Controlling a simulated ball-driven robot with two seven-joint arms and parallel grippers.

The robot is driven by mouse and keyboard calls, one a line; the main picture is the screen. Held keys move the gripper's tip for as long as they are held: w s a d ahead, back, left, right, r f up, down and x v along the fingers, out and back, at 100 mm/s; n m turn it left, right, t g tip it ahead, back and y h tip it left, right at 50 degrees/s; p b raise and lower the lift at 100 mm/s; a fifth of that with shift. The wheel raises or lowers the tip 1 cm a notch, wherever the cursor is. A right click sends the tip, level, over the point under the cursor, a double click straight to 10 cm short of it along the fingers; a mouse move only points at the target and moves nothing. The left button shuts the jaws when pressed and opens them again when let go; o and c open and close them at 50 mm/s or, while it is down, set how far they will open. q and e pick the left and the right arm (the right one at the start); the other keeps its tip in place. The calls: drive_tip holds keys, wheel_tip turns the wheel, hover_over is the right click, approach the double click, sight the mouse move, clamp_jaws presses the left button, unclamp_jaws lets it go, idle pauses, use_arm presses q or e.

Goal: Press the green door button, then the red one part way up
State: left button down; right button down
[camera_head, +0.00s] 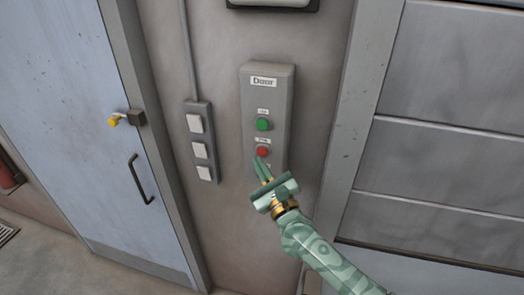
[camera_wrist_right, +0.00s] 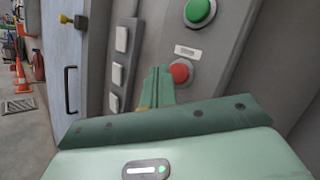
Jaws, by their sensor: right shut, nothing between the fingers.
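The grey door control box (camera_head: 282,90) is mounted on the wall with a label at its top. Its green button (camera_head: 263,124) sits above the red button (camera_head: 262,152); both also show in the right wrist view, the green one (camera_wrist_right: 200,12) at the top and the red one (camera_wrist_right: 181,72) below it. My right gripper (camera_head: 260,163) is shut and empty, its fingertips just below and beside the red button. In the wrist view the fingertips (camera_wrist_right: 160,72) are left of the red button; I cannot tell whether they touch it. My left gripper is not in view.
A narrow panel of white switches (camera_head: 199,148) is left of the box. A blue-grey door (camera_head: 85,120) with a black handle (camera_head: 140,180) is farther left. A ribbed grey shutter (camera_head: 450,140) is on the right. An orange cone (camera_wrist_right: 20,78) stands far left.

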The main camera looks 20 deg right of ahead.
drive_tip(key=s+a+p, duration=0.1)
drive_tip(key=s+a, duration=0.2)
drive_tip(key=s, duration=0.2)
drive_tip(key=shift+a, duration=0.2)
idle(0.3)
